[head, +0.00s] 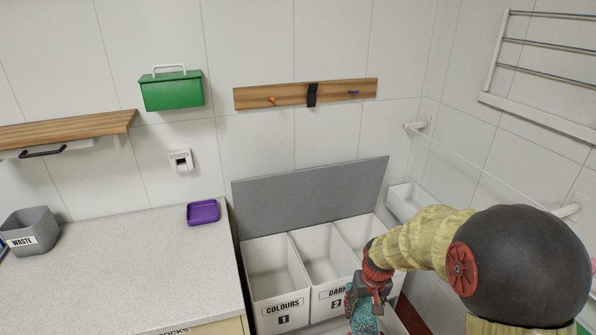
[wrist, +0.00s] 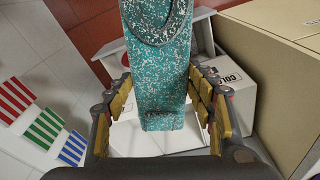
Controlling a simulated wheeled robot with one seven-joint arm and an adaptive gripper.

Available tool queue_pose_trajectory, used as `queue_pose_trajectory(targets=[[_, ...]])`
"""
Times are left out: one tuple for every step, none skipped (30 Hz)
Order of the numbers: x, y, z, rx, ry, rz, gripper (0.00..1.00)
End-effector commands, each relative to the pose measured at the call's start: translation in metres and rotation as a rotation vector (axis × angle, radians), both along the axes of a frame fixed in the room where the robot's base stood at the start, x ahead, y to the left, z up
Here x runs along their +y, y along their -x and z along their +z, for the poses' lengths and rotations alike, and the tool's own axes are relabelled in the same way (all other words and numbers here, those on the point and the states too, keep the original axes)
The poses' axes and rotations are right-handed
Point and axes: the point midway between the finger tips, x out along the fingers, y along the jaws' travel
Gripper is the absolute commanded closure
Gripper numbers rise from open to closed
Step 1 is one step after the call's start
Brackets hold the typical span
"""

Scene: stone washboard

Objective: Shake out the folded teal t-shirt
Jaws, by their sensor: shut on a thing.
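The teal t-shirt (wrist: 165,60), speckled with white, is still folded into a narrow strip in the wrist view. Its curved collar shows near the top, and the strip runs out of the picture's upper edge. My gripper (wrist: 162,88) is shut on it, with yellow-padded fingers on both sides of the cloth. In the head view my gripper (head: 368,287) is at the lower right, in front of the sorting bins, and part of the t-shirt (head: 363,317) hangs below it. The shirt's lower end is cut off there by the picture's edge.
White bins labelled COLOURS (head: 283,308) and DARK (head: 330,293) stand beside the counter (head: 120,270), under a raised grey lid (head: 310,197). A purple tray (head: 203,212) and a grey waste bin (head: 32,232) sit on the counter. A clothesline (head: 480,160) crosses at right. Striped cards (wrist: 43,131) show at left.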

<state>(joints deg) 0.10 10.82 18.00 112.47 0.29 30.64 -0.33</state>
Motion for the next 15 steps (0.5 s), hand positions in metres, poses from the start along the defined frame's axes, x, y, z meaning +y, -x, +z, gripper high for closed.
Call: queue_pose_trajectory(targets=[[0.000, 0.011, -0.049, 0.036, 0.000, 0.000, 0.79], [0.000, 0.008, -0.060, 0.030, 0.000, 0.000, 0.79], [0.000, 0.005, -0.067, 0.021, 0.000, 0.000, 0.79], [0.000, 0.003, -0.065, 0.014, 0.000, 0.000, 0.79], [0.000, 0.001, -0.055, 0.006, 0.000, 0.000, 0.79], [0.000, -0.001, -0.028, -0.004, 0.000, 0.000, 0.79], [0.000, -0.001, -0.006, -0.008, 0.000, 0.000, 0.79], [0.000, 0.001, 0.013, -0.007, 0.000, 0.000, 0.79], [0.000, 0.002, 0.028, 0.000, 0.000, 0.000, 0.79], [0.000, 0.004, 0.032, 0.007, 0.000, 0.000, 0.79], [0.000, 0.005, 0.027, 0.015, 0.000, 0.000, 0.79], [0.000, 0.008, 0.002, 0.030, 0.000, 0.000, 0.79], [0.000, 0.011, -0.023, 0.037, 0.000, 0.000, 0.79], [0.000, 0.010, -0.043, 0.037, 0.000, 0.000, 0.79], [0.000, 0.008, -0.061, 0.031, 0.000, 0.000, 0.79]])
